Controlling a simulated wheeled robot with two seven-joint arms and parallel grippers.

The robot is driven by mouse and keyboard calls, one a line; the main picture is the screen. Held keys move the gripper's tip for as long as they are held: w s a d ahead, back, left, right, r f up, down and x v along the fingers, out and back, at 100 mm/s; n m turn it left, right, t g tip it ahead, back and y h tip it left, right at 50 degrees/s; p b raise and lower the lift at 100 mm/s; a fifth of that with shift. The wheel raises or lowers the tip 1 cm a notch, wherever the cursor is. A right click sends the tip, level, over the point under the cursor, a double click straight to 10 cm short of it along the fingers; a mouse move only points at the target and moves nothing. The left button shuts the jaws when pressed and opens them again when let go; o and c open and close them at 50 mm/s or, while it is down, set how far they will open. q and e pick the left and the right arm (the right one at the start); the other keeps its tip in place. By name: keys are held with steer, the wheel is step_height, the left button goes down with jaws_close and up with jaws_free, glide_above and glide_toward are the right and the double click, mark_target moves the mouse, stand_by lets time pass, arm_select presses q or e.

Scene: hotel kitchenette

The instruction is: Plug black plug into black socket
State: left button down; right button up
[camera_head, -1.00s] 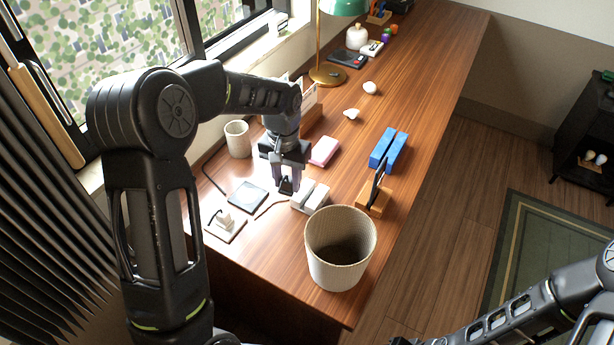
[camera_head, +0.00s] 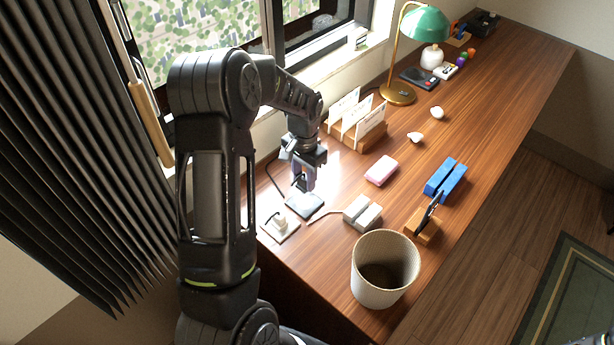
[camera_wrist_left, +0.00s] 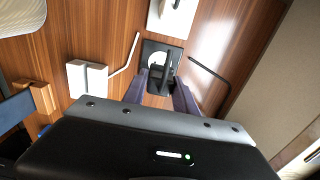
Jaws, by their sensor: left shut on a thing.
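My left gripper (camera_head: 304,185) is low over the desk, just above or at the black socket (camera_head: 305,206), a square black plate. In the left wrist view, its fingers (camera_wrist_left: 160,88) are shut on the small black plug (camera_wrist_left: 156,73). The plug overlaps the socket plate (camera_wrist_left: 149,46), where a pale round face partly shows. I cannot tell whether plug and socket touch.
A white socket (camera_head: 270,233) with a white plug in it is close in front. A grey-white block (camera_head: 363,213) and a ribbed bin (camera_head: 385,268) stand to the right. Card holder (camera_head: 359,134) and pink block (camera_head: 381,170) are behind. A black cable (camera_wrist_left: 208,76) runs beside the gripper.

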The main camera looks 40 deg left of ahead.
arm_select(q)
steer(key=shift+f, duration=0.2)
steer(key=b, duration=0.4)
glide_above(305, 202)
steer(key=shift+f, duration=2.7)
steer(key=shift+f+b, duration=0.65)
steer(key=c, duration=0.9)
jaws_free()
steer(key=shift+s, duration=0.1)
steer(key=shift+r+b, duration=0.45)
steer(key=shift+r, duration=3.55)
